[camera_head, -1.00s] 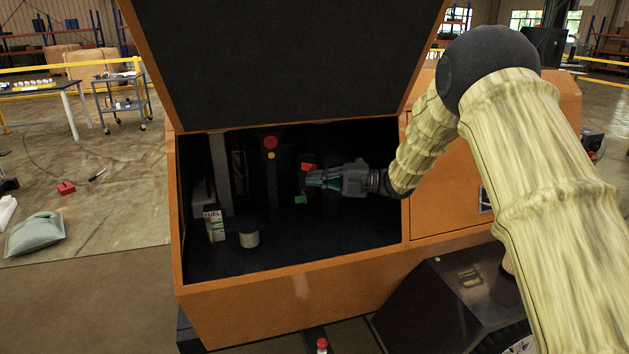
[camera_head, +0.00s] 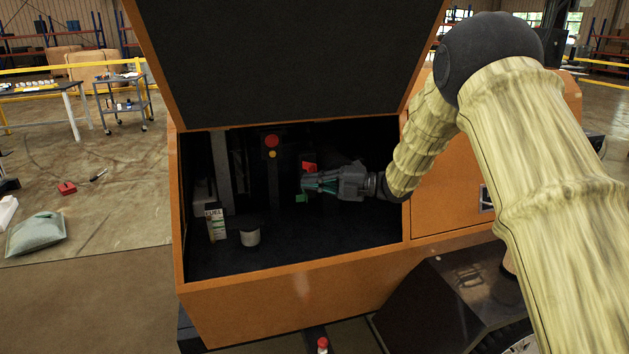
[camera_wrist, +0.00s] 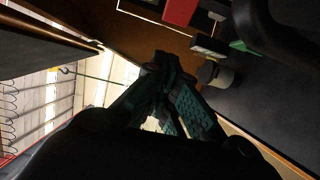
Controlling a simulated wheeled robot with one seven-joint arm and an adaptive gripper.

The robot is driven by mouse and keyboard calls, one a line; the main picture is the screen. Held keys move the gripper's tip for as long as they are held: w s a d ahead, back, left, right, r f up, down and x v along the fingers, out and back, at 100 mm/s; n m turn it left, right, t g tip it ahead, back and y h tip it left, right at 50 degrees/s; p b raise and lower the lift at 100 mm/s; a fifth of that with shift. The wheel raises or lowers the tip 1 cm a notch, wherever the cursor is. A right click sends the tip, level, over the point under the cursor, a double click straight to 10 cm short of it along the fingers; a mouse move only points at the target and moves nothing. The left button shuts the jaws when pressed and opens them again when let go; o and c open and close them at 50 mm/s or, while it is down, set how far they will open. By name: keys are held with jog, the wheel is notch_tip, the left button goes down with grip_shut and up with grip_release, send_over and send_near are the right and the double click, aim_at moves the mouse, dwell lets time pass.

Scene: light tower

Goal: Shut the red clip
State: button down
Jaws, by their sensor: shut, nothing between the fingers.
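The red clip (camera_head: 309,167) is inside the orange cabinet, just above my fingertips in the head view. Its far side and lever position are too small and dark to tell. A green clip (camera_head: 301,198) is just below the fingertips. My gripper (camera_head: 304,184) reaches in from the right, its fingers pointing left between the two clips. The fingers are shut and empty; whether they touch the red clip cannot be told. In the wrist view the fingers (camera_wrist: 163,62) come together, with a red block (camera_wrist: 182,10) beyond them at the top and a green piece (camera_wrist: 240,45) to the right.
A red button (camera_head: 271,141) is at the back. The cabinet's right edge is close to my wrist.

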jog(key=s+d+b, duration=0.1)
jog(key=d, duration=0.9)
jog(key=shift+s, duration=0.4)
jog(key=shift+a, duration=0.1)
jog(key=shift+r, duration=0.1)
jog(key=shift+s+d+r+m+t+h+p, duration=0.2)
jog(key=shift+d+m+t+p, duration=0.7)
jog(key=shift+m+p, duration=2.4)
jog(key=shift+s+d+r+m+t+h+p, duration=0.1)
jog(key=shift+d+r+m+t+h+p, duration=0.4)
jog(key=shift+m+t+p, duration=2.5)
jog(key=shift+s+d+r+m+g+h+p, duration=0.1)
jog(key=shift+d+m+g+h+p, duration=0.5)
jog(key=shift+m+p, duration=2.95)
jog(key=m+b, duration=0.2)
jog(key=b, duration=0.1)
jog(key=shift+w+d+m, duration=0.1)
jog(key=shift+d+m, duration=0.05)
jog(key=shift+m, duration=0.2)
